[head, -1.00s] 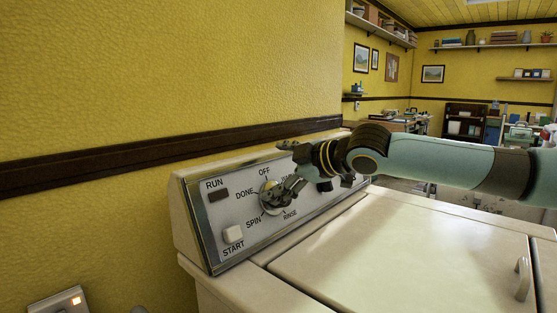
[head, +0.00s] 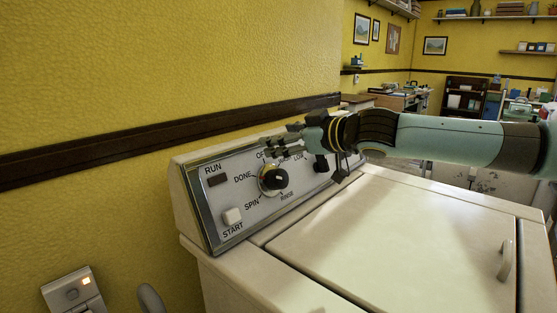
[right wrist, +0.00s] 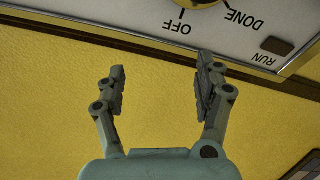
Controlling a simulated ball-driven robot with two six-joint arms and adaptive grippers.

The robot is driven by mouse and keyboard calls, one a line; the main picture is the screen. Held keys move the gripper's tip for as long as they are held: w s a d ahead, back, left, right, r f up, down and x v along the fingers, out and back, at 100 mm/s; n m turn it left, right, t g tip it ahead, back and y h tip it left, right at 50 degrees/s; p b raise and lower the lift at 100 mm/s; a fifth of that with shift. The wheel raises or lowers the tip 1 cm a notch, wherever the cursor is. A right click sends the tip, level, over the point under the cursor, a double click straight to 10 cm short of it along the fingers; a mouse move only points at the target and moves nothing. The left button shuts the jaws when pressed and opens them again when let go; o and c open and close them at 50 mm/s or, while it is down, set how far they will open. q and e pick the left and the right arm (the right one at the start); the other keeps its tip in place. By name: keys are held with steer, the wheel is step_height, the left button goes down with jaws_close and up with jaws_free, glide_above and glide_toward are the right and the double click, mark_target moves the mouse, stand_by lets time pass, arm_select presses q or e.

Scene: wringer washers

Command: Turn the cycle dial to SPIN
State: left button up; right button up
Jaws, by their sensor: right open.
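The cycle dial (head: 273,180) is a round knob with a dark grip on the washer's slanted control panel (head: 205,196). Labels DONE, SPIN and RINSE show around it; OFF and the label to its right are partly covered by my right gripper (head: 272,142). I cannot tell for sure which label the dial points to. The right gripper is open and empty, above the dial and apart from it. In the right wrist view its two fingers (right wrist: 160,70) are spread before the yellow wall, and the dial's yellow edge (right wrist: 197,3) shows at the top. My left gripper is not in view.
A white START button (head: 232,216) and a dark RUN window (head: 217,180) lie left of the dial. The washer lid (head: 400,245) with its handle is clear. A wall box (head: 73,290) with a lit orange lamp is lower left. The yellow wall stands close behind the panel.

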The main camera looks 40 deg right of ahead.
mark_target(282, 178)
arm_select(q)
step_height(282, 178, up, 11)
steer(key=p, duration=0.8)
arm_select(e)
steer(key=s+f+m+g, duration=0.2)
steer(key=s+f+m, duration=0.3)
steer(key=s, duration=0.5)
steer(key=shift+n+h, duration=0.3)
steer(key=shift+n, duration=0.3)
steer(key=b+x, duration=0.3)
steer(key=b, duration=0.1)
steer(key=f+b+x, duration=0.1)
steer(key=b+x, duration=0.1)
steer(key=shift+w+a+b, duration=0.1)
steer(key=shift+a+b, duration=0.25)
steer(key=shift+b, duration=0.05)
steer(key=b+x, duration=0.3)
steer(key=x, duration=0.2)
steer(key=shift+r, duration=0.15)
steer(key=shift+w, duration=0.45)
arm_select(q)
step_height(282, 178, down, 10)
arm_select(e)
steer(key=shift+s+a, duration=0.1)
steer(key=shift+a, duration=0.05)
steer(key=c, duration=0.9)
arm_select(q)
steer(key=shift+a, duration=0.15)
arm_select(e)
steer(key=shift+c, duration=0.9)
